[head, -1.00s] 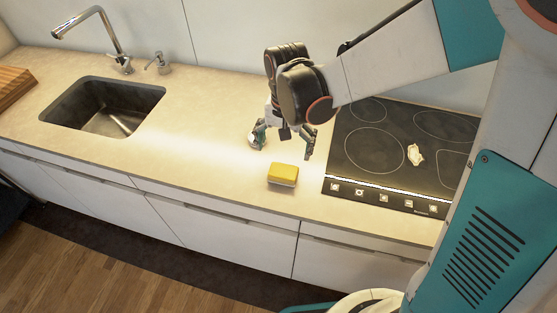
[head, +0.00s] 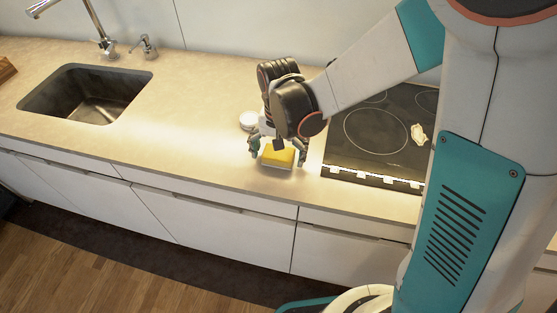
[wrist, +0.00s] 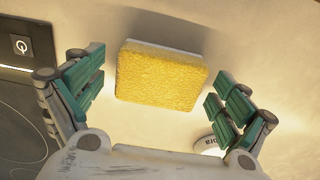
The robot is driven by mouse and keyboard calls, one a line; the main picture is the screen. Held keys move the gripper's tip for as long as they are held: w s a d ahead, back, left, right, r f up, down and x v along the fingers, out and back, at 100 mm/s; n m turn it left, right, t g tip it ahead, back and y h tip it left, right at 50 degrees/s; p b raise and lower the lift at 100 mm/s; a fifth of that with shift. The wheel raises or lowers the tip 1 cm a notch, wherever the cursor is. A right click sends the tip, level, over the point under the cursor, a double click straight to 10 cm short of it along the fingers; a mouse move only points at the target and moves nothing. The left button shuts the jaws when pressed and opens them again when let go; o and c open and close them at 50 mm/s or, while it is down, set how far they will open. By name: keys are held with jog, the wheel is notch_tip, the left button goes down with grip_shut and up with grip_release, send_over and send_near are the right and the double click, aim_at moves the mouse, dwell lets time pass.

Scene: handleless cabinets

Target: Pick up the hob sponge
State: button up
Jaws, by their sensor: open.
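The hob sponge (head: 279,156) is a yellow block with a pale layer on one face. It lies on the counter just left of the hob, near the front edge. My gripper (head: 277,150) is open above it, one finger toward each side of the sponge. In the wrist view the sponge (wrist: 161,77) sits ahead of and between the open teal-padded fingers (wrist: 160,92), with a gap to each. No finger is seen touching it.
The black hob (head: 375,140) is to the right, with a crumpled pale item (head: 418,134) on it. A small round white object (head: 248,121) stands behind the gripper; its printed edge shows in the wrist view (wrist: 207,143). The sink (head: 85,93) and tap (head: 100,30) are left. The counter between is clear.

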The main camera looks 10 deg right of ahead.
aim_at(279, 152)
jog(key=c, duration=0.9)
jog(key=shift+o, duration=0.2)
jog(key=shift+r, duration=0.1)
notch_tip(279, 152, up, 20)
jog(key=p, duration=1.4)
